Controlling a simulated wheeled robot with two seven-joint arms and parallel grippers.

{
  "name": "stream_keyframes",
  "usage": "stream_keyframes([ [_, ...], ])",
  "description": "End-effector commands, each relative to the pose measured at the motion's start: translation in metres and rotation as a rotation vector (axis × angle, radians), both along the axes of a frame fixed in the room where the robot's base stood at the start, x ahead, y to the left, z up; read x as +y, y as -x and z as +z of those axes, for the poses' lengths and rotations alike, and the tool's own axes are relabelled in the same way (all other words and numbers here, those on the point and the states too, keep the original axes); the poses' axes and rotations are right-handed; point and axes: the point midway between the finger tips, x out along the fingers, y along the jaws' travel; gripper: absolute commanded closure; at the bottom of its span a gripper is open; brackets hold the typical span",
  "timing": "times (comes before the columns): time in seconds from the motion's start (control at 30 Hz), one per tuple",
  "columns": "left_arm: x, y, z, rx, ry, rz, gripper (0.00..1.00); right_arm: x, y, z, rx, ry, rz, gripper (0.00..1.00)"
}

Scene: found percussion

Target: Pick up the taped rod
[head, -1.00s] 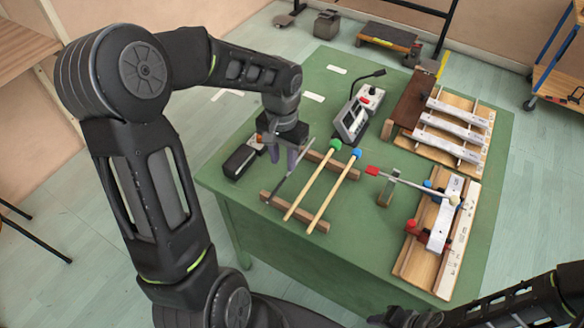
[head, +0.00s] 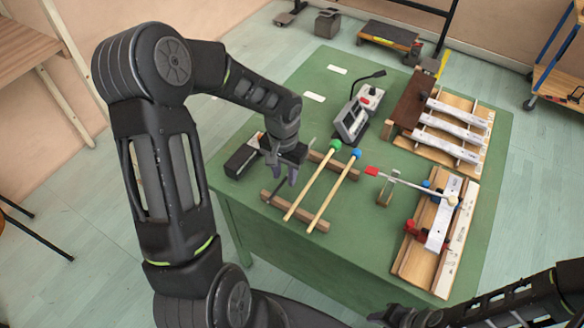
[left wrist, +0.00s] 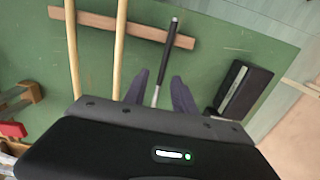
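The taped rod (left wrist: 167,62) is thin and metallic with a black wrapped grip. In the left wrist view its black end lies over a wooden bar (left wrist: 150,31) and its bare shaft runs down between my left fingers. In the head view it lies left of two mallets, mostly hidden by my left gripper (head: 284,174). My left gripper is open, pointing down over the rod, with one finger on each side in the wrist view (left wrist: 160,92). I cannot tell its height above the rod. My right gripper (head: 400,316) is only partly seen at the bottom edge.
A green-headed mallet (head: 312,182) and a blue-headed mallet (head: 334,190) lie close by across two wooden bars. A black box (head: 243,157) is left of the gripper. A grey device (head: 351,122), a red-tipped beater (head: 405,182) and bar instruments (head: 452,130) stand to the right.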

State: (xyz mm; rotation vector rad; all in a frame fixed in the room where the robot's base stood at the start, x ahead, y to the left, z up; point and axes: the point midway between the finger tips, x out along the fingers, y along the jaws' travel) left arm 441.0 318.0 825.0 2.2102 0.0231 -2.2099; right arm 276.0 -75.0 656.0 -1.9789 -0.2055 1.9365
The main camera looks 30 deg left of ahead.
Motion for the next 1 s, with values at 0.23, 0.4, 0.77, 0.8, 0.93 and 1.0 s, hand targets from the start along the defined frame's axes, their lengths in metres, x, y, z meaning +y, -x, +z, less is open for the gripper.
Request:
stream_keyframes([
  [0.23, 0.0003, 0.0000, 0.0003, 0.000, -0.001, 0.000, 0.68, 0.0000, 0.0001, -0.0003, 0.000, 0.000, 0.000, 0.64],
  [0.4, 0.0004, 0.0000, 0.0005, 0.000, -0.001, 0.000, 0.68, 0.0000, 0.0001, -0.0002, 0.000, 0.000, 0.000, 0.64],
  [0.77, 0.0004, 0.0000, 0.0006, 0.000, -0.001, 0.000, 0.91, 0.0001, 0.0001, -0.0002, 0.000, 0.000, 0.000, 0.64],
  [0.8, 0.0004, 0.0000, 0.0006, 0.000, -0.001, 0.000, 0.94, 0.0001, 0.0001, -0.0002, 0.000, 0.000, 0.000, 0.64],
  [0.93, 0.0004, 0.0000, 0.0006, 0.000, -0.001, 0.000, 1.00, 0.0001, 0.0001, -0.0002, 0.000, 0.000, 0.000, 0.64],
  [1.0, 0.0004, 0.0000, 0.0006, 0.000, -0.001, 0.000, 1.00, 0.0001, 0.0001, -0.0002, 0.000, 0.000, 0.000, 0.64],
])
